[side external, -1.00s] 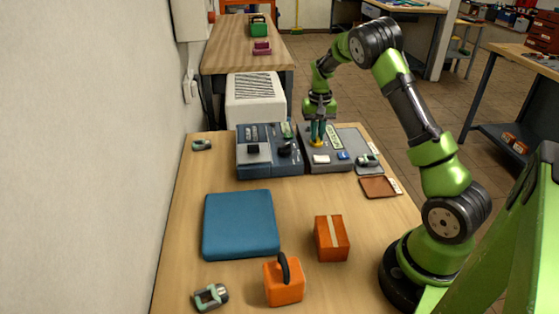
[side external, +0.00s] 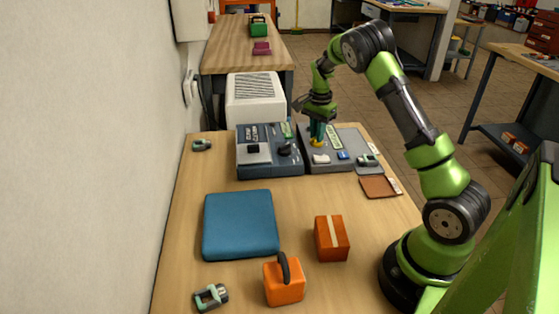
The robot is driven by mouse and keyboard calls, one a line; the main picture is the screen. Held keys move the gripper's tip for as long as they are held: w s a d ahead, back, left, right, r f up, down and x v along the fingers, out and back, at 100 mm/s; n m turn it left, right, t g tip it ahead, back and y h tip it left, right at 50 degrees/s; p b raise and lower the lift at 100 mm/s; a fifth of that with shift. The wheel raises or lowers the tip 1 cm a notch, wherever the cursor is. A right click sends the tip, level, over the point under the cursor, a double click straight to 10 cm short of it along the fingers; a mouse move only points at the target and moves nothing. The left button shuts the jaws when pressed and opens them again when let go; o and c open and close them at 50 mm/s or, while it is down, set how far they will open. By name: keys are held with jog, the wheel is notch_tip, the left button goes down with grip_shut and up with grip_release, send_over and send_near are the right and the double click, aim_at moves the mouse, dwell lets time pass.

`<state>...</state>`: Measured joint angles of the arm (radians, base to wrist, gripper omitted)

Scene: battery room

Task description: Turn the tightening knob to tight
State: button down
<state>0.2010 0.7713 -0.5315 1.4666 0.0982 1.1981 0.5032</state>
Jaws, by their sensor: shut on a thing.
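The tightening knob (side external: 317,143) is the small yellow piece on the grey control panel (side external: 327,167) at the far end of the table. My gripper (side external: 317,136) points down over it, with its teal fingers shut on the knob. The fingers hide most of the knob, and its pointer and any tight mark cannot be made out from here.
A blue-grey device (side external: 257,171) with black knobs stands directly left of the panel. White and blue buttons (side external: 321,159) sit near the knob. A brown pad (side external: 378,187), a blue mat (side external: 240,225), an orange box (side external: 332,240) and an orange case (side external: 284,285) lie nearer.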

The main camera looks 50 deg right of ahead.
jog(key=m, duration=0.3)
jog(key=shift+m, duration=2.3)
jog(key=c, duration=1.1)
grip_release()
jog(key=shift+c, duration=0.2)
notch_tip(320, 180, up, 17)
